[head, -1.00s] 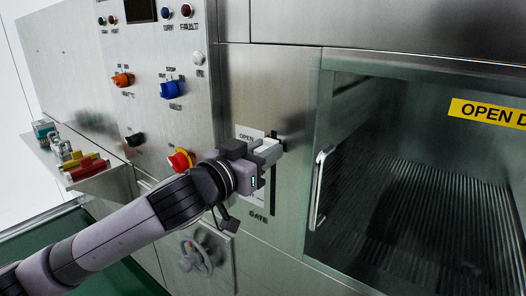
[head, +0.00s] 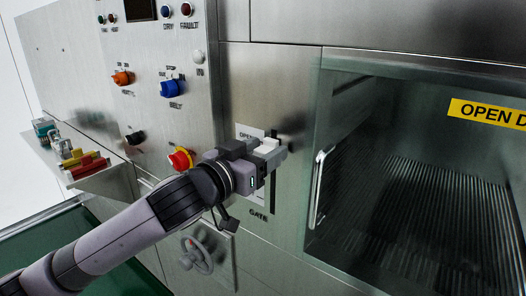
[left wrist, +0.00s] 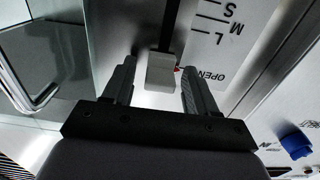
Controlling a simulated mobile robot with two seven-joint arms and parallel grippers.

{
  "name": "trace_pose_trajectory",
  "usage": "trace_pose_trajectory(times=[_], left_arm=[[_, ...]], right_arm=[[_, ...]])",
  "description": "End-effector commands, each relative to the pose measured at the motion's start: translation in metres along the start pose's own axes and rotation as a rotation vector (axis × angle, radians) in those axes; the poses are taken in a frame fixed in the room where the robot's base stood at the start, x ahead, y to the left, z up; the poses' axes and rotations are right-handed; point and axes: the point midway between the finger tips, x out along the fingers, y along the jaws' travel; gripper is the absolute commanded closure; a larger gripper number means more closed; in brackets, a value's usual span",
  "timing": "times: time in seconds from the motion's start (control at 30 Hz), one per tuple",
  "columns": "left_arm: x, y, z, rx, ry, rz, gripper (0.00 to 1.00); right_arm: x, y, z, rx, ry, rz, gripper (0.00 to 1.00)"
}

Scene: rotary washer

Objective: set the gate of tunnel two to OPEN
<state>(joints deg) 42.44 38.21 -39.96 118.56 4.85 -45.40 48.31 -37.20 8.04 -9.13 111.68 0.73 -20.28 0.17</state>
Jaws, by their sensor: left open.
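The gate slider has a pale block handle (head: 267,146) on a dark vertical slot in the steel panel, above the word GATE (head: 258,213). In the left wrist view the handle (left wrist: 160,72) sits at the OPEN end of the slot, with a small red pointer (left wrist: 177,69) close to the OPEN label (left wrist: 210,76). My left gripper (head: 274,158) is open at the handle. In the left wrist view its two fingers (left wrist: 158,88) stand on either side of the block, with gaps visible. My gripper hides part of the scale in the head view. My right gripper is not in view.
A red knob on a yellow base (head: 181,158) is close to my left wrist. A handwheel (head: 196,255) is below my arm. A door handle (head: 319,188) and glass window are to the right. Orange (head: 122,77) and blue (head: 171,89) knobs are above left.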

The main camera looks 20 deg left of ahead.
Motion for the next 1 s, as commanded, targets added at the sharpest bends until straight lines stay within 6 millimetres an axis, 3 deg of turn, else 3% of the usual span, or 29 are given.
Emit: trace_pose_trajectory(times=[0.5, 1.0], left_arm=[[-0.061, 0.000, 0.002, 0.000, -0.002, -0.001, 0.43], [-0.069, 0.000, 0.001, 0.000, -0.002, 0.000, 0.43]], right_arm=[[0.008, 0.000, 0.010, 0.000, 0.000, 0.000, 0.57], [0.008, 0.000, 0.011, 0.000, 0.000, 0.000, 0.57]])
